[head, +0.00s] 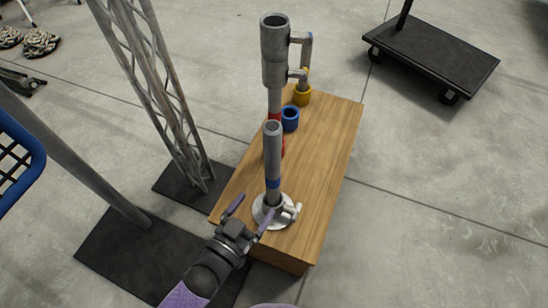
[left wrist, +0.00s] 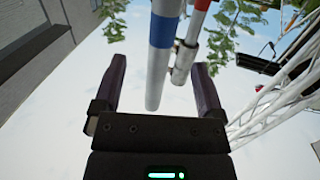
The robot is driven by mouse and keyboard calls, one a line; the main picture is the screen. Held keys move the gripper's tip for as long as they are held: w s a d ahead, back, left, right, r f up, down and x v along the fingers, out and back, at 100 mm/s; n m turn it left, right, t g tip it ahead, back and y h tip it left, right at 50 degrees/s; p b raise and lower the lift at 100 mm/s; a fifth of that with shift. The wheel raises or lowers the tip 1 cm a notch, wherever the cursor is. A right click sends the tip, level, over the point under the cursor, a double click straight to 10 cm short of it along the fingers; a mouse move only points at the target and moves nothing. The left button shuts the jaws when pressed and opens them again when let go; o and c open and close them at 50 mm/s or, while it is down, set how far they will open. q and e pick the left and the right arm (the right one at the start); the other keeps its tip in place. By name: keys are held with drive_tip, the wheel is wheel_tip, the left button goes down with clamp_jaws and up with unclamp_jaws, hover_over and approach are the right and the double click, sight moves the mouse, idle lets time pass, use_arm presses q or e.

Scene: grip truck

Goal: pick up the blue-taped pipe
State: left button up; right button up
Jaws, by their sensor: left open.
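The blue-taped pipe (head: 272,155) is a grey tube standing upright in a round white base (head: 260,216) near the front end of a wooden box. A blue band circles its lower part. My left gripper (head: 250,212) is open and empty, just left of and in front of the pipe's base in the head view. In the left wrist view the pipe (left wrist: 154,80) and its blue band appear between the two open fingers (left wrist: 160,85). I cannot tell how far past the fingertips it is. My right gripper is not in view.
The wooden box (head: 325,150) also holds a taller red-banded pipe (head: 275,65) with side fittings, a blue ring (head: 290,118) and a yellow base (head: 302,95). A lattice truss (head: 160,90) stands left. A black cart (head: 432,52) is at upper right. The floor at right is clear.

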sight(269, 182)
use_arm(q)
drive_tip(key=x, duration=0.1)
drive_tip(key=b+x, duration=0.1)
drive_tip(key=x, duration=0.1)
drive_tip(key=shift+d+r, duration=0.15)
drive_tip(key=shift+r, duration=0.2)
drive_tip(key=b+x, duration=0.1)
drive_tip(key=x, duration=0.1)
drive_tip(key=b+x, duration=0.1)
drive_tip(key=x, duration=0.1)
drive_tip(key=b+x, duration=0.2)
drive_tip(key=shift+w+a+r, duration=0.1)
drive_tip(key=shift+w+a, duration=0.1)
drive_tip(key=shift+a, duration=0.1)
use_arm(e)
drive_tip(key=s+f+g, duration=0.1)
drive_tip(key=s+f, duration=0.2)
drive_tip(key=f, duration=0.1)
use_arm(q)
drive_tip(key=shift+w+d+r, duration=0.35)
drive_tip(key=shift+w+d, duration=0.15)
drive_tip(key=shift+w, duration=0.3)
clamp_jaws()
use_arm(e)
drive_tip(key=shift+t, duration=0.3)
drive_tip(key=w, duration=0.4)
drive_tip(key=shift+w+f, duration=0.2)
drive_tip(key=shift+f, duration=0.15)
